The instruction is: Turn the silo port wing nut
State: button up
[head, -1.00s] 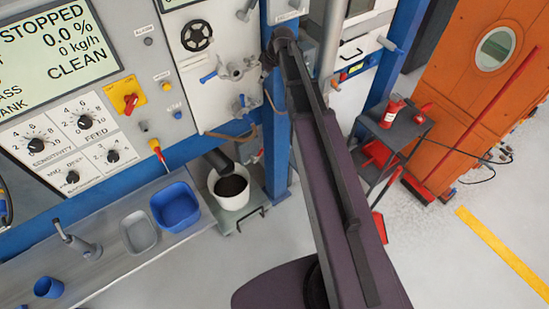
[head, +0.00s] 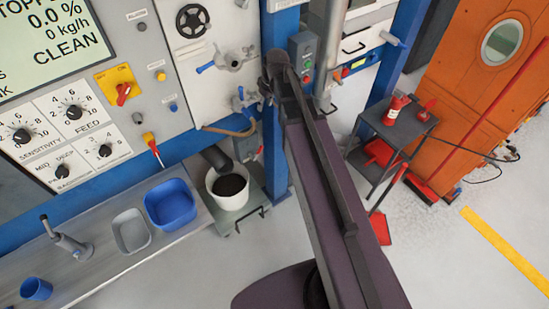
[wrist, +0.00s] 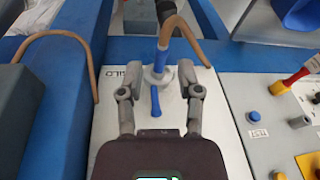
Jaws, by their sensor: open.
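The silo port fitting (wrist: 158,78) is a round grey clamp on the white panel, beside the partly visible SILO label. A blue wing-shaped lever (wrist: 155,102) projects from it toward my gripper. A blue grip (wrist: 163,32) with a tan hose rises from its far side. My gripper (wrist: 160,92) is open, with one finger on each side of the blue lever and visible gaps between. How far the fingertips are from the panel is hard to tell. In the head view, the lower fitting (head: 244,99) shows left of my arm, and my fingers are not clear.
The tan hose (wrist: 84,38) runs left across the blue frame (wrist: 68,110). A control panel (wrist: 275,95) with knobs lies to the right. In the head view, a white bucket (head: 211,187) stands below the ports, and a blue post (head: 273,150) rises beside my arm.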

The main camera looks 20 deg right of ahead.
jog(key=s+f+m+h+b, duration=0.1)
jog(key=s+f+m+b, duration=0.1)
jog(key=s, duration=0.6)
jog(key=s+a+f+m+g+h+b, duration=0.1)
jog(key=s+f+m+b, duration=0.2)
jog(key=s+f+b, duration=0.2)
jog(key=shift+s+a+f+m+g, duration=0.3)
jog(key=shift+s+f, duration=0.2)
jog(key=shift+s, duration=1.1)
